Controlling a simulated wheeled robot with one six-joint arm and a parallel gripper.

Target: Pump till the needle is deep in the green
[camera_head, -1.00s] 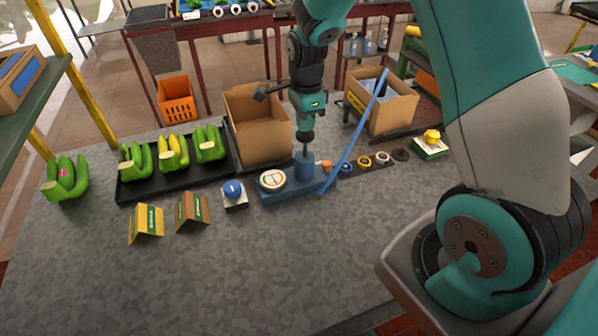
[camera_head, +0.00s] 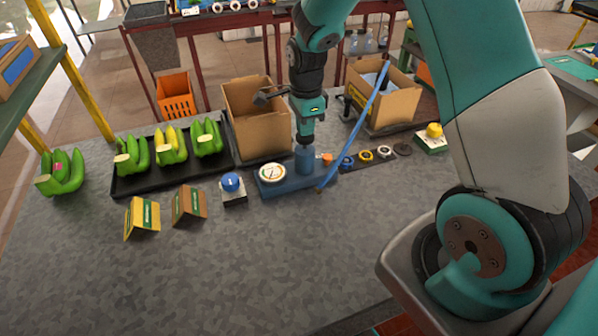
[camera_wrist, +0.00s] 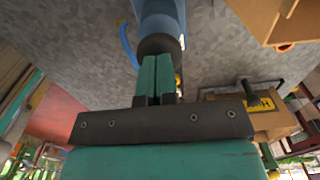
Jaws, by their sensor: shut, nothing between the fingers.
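The blue pump (camera_head: 279,188) stands on the grey table with a round white gauge (camera_head: 271,172) at its left and an upright cylinder (camera_head: 304,160) at its right. A dark needle mark shows on the gauge, but its zone is too small to read. My gripper (camera_head: 306,132) is above the cylinder, pointing down at the dark pump knob, which sits low, close to the cylinder top. In the wrist view my gripper (camera_wrist: 157,62) has its green fingers together, their tips against the round dark knob (camera_wrist: 158,44). The gauge is not visible there.
A blue-capped button box (camera_head: 232,188) and two folded cards stand left of the pump. A blue hose (camera_head: 355,130) rises at its right, near a strip of small knobs (camera_head: 366,156). Cardboard boxes stand behind. A tray of bananas (camera_head: 170,175) is at left. The front table is clear.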

